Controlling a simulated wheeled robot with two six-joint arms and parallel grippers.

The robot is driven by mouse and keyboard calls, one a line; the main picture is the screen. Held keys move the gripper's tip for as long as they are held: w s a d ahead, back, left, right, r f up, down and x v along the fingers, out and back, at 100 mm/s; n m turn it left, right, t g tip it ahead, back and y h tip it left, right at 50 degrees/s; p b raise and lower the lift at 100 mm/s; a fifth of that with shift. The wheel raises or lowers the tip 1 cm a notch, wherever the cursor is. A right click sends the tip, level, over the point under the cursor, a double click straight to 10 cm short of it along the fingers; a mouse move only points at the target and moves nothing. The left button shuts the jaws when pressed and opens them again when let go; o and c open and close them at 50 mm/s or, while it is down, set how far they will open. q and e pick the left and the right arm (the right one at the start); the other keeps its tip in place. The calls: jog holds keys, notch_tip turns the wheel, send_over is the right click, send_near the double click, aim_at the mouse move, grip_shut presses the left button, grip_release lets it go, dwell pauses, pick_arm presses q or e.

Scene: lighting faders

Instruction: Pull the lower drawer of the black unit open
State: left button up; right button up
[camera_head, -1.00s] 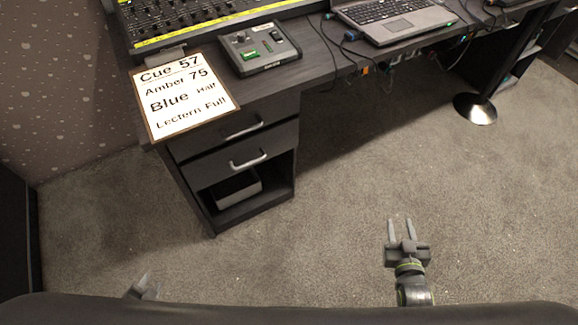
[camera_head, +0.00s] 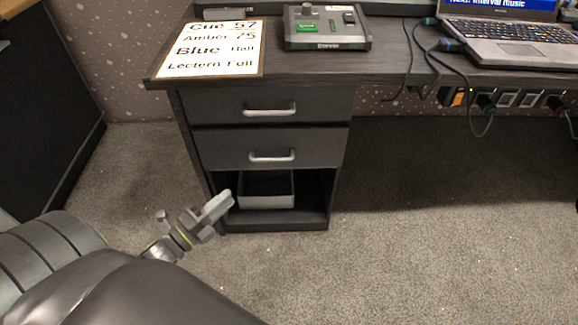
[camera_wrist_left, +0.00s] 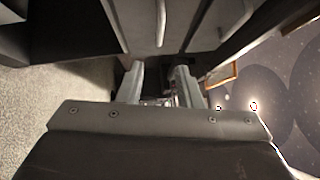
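The black unit (camera_head: 186,128) stands under the desk's left end in the head view. Its lower drawer (camera_head: 222,150) is shut and has a silver bar handle (camera_head: 272,156). The upper drawer (camera_head: 220,104) above it is also shut. My left gripper (camera_head: 222,203) is low and left of the handle, near the unit's open bottom shelf, apart from the handle. In the left wrist view its two fingers (camera_wrist_left: 158,82) are spread with nothing gripped. The lower handle (camera_wrist_left: 161,22) shows there ahead of the fingers. My right gripper is not in view.
An open shelf under the drawers holds a grey tray (camera_head: 266,201). A laptop (camera_head: 500,50) and hanging cables (camera_head: 470,90) are at right. The carpet (camera_head: 400,250) before the unit is clear.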

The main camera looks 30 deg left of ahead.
aim_at(272, 160)
pick_arm(q)
jog(key=b+x, duration=0.1)
jog(key=x, duration=1.6)
jog(key=shift+r, duration=0.1)
grip_shut()
